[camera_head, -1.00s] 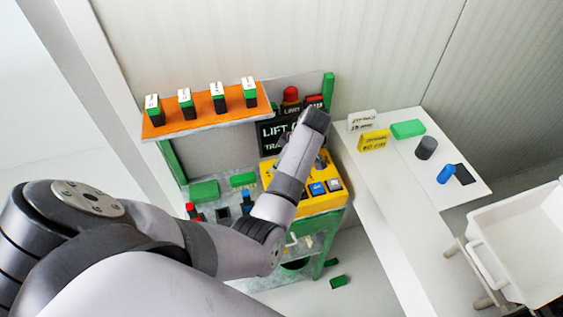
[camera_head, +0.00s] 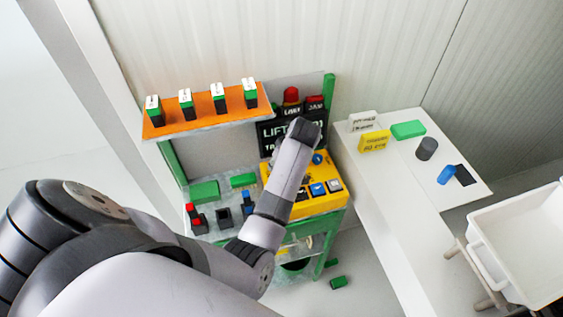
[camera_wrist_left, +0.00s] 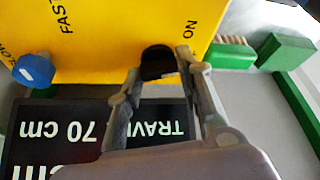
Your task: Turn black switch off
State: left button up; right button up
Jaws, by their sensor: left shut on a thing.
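In the left wrist view, a black switch (camera_wrist_left: 156,60) stands out from a yellow control panel (camera_wrist_left: 110,35), near the printed word ON. My left gripper (camera_wrist_left: 160,72) has its two fingertips on either side of the switch, shut on it. In the head view, my left arm reaches over the yellow panel (camera_head: 322,203) on the green-framed stand, and my wrist hides both the switch and the fingertips. My right gripper is not in view.
A blue knob (camera_wrist_left: 34,70) sits on the same panel, beside a black display (camera_wrist_left: 90,128) reading 70 cm. An orange shelf (camera_head: 205,112) with several green-and-black blocks is to the left. A white table (camera_head: 400,185) and white bin (camera_head: 520,240) stand right.

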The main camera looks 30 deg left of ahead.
pick_arm(q)
jog(key=shift+r+m+t+h, duration=0.1)
jog(key=shift+m+t+h, duration=0.45)
jog(key=shift+m, duration=1.45)
jog(key=o, duration=1.2)
jog(key=shift+c, duration=0.2)
